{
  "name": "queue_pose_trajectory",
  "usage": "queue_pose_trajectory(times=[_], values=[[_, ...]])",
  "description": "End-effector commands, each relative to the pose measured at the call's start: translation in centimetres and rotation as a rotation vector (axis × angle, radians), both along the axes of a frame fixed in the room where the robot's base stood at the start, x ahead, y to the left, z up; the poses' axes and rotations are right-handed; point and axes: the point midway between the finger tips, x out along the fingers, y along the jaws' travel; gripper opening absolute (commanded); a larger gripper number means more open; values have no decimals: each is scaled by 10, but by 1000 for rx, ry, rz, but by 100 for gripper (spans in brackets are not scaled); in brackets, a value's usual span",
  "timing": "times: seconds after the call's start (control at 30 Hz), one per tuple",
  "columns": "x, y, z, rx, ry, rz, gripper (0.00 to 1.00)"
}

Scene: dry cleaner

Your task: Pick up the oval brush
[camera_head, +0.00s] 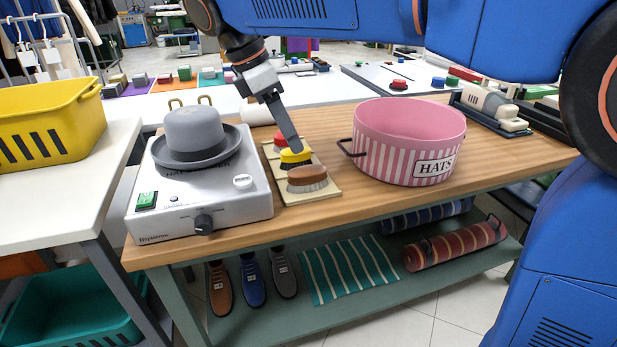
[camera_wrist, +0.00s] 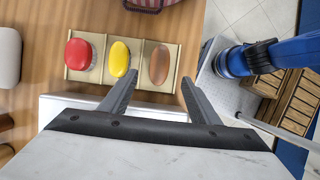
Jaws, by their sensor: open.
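Three brushes stand in a row on a beige tray (camera_head: 290,198) on the wooden table. The brown-topped brush (camera_head: 307,174) is a long oval with pale bristles and stands nearest the front. The yellow brush (camera_head: 296,157), also oval, is in the middle. The red brush (camera_head: 275,139) is at the back, partly hidden by my gripper (camera_head: 297,152). In the wrist view, my gripper (camera_wrist: 157,83) is open and empty. The brown brush (camera_wrist: 159,64) appears just past the fingertips, between their lines, with the yellow brush (camera_wrist: 119,59) by the left finger.
A grey hat (camera_head: 194,135) sits on a white appliance (camera_head: 240,205) left of the tray. A pink striped hat box (camera_head: 410,140) stands to the right. A small device (camera_head: 490,107) is at the right end. Some bare wood lies before the hat box.

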Motion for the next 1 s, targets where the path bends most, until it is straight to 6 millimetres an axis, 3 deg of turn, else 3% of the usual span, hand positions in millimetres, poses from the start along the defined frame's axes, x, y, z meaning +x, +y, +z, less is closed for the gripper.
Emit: queue_pose_trajectory(times=[0.3, 0.57, 0.8, 1.0], values=[[5, -19, -48, -2, 2, -1, 56], [7, -25, -62, -1, 1, -1, 56], [10, -37, -91, -2, 2, -2, 56], [12, -42, -105, 0, 1, 0, 56]])
